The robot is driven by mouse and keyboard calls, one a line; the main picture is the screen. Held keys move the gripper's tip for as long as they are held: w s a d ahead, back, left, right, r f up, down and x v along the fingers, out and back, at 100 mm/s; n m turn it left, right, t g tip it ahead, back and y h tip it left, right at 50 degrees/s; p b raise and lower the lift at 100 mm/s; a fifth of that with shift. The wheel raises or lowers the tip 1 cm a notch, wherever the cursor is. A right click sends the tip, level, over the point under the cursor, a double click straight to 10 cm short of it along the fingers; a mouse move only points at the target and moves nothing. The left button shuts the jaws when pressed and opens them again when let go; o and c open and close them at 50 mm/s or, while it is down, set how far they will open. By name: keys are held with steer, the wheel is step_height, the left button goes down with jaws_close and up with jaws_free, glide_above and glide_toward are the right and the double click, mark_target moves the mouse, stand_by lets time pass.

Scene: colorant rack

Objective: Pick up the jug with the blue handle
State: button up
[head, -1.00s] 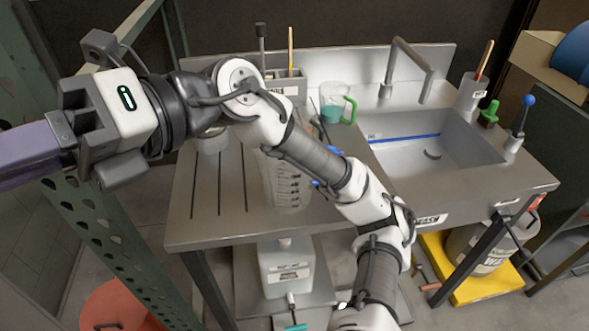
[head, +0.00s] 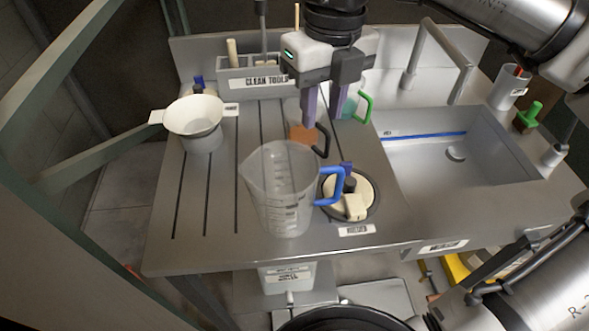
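The jug with the blue handle (head: 280,195) is a large clear measuring jug. It stands upright near the front of the steel counter and looks empty. Its blue handle (head: 329,187) points right. My gripper (head: 323,113) has two purple fingers pointing down and spread apart, with nothing seen between them. It is above and behind the blue-handled jug, apart from it in the picture. How high it is above the counter is hard to tell.
Behind the jug are a black-handled jug (head: 321,141) with orange contents and a green-handled jug (head: 364,106). A white funnel (head: 193,116) stands left. A sink (head: 440,170) is at right.

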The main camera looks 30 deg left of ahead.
steer(key=p, duration=0.1)
glide_above(312, 171)
steer(key=w, duration=0.1)
step_height(312, 171, down, 8)
steer(key=shift+s+a+f+p, duration=0.15)
steer(key=shift+f+p, duration=0.4)
steer(key=shift+f, duration=0.9)
steer(key=shift+s+d+f+p, duration=0.15)
steer(key=shift+f+p, duration=0.35)
steer(key=shift+f, duration=0.9)
steer(key=shift+a, duration=0.1)
steer(key=shift+c, duration=0.2)
jaws_close()
